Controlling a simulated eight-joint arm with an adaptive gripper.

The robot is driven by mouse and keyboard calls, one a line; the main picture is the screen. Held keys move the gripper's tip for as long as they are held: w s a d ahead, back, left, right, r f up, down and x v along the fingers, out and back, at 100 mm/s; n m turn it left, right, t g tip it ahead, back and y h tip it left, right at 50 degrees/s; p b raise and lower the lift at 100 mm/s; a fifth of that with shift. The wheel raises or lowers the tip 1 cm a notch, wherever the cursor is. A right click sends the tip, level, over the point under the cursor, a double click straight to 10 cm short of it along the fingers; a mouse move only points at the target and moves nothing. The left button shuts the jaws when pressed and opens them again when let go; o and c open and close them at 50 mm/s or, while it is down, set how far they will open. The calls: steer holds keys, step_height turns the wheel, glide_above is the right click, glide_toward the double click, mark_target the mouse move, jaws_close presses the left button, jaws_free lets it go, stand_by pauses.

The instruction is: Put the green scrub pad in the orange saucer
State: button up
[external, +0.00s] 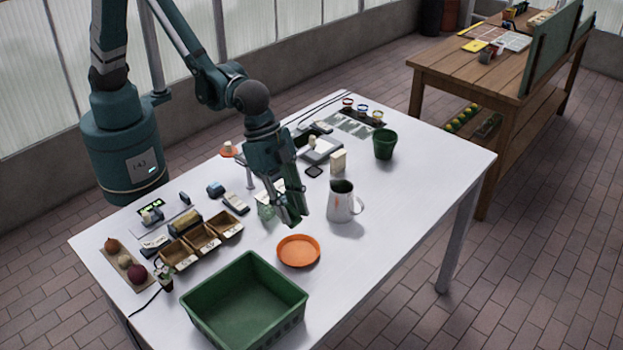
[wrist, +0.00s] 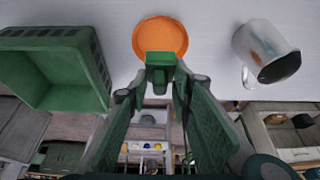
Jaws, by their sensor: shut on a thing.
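The orange saucer (external: 298,251) lies on the white table, and it looks empty. It also shows in the wrist view (wrist: 160,33), just beyond my fingertips. My gripper (external: 292,217) is above the table, up and slightly left of the saucer in the external view. In the wrist view my gripper (wrist: 160,82) is shut on a small green block, which I take to be the green scrub pad (wrist: 160,60). The pad is apart from the saucer in the external view, where it is hard to tell from the dark green fingers.
A green basket (external: 205,318) stands in front and left of the saucer. A white metal pitcher (external: 340,205) stands to its right, behind. Small wooden trays (external: 202,240) sit at left, and a green pot (external: 384,144) stands farther back. The right front of the table is clear.

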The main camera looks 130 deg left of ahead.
stand_by(0.6)
steer(key=shift+s+a+f+n+t+y+b, duration=0.1)
steer(key=shift+s+n+t+y+b, duration=0.2)
steer(key=shift+n+t+y+b, duration=0.6)
steer(key=shift+s+r+n+t, duration=0.1)
steer(key=shift+r+n+t, duration=0.15)
steer(key=shift+n, duration=0.35)
steer(key=shift+s+d+r+n+t+y+b, duration=0.2)
steer(key=shift+r+n+t+y+b, duration=0.25)
steer(key=shift+r+n+t+y, duration=0.2)
steer(key=shift+f, duration=0.15)
steer(key=b, duration=0.1)
glide_above(289, 248)
steer(key=shift+f, duration=3)
steer(key=shift+f+b, duration=0.5)
steer(key=shift+f, duration=1.4)
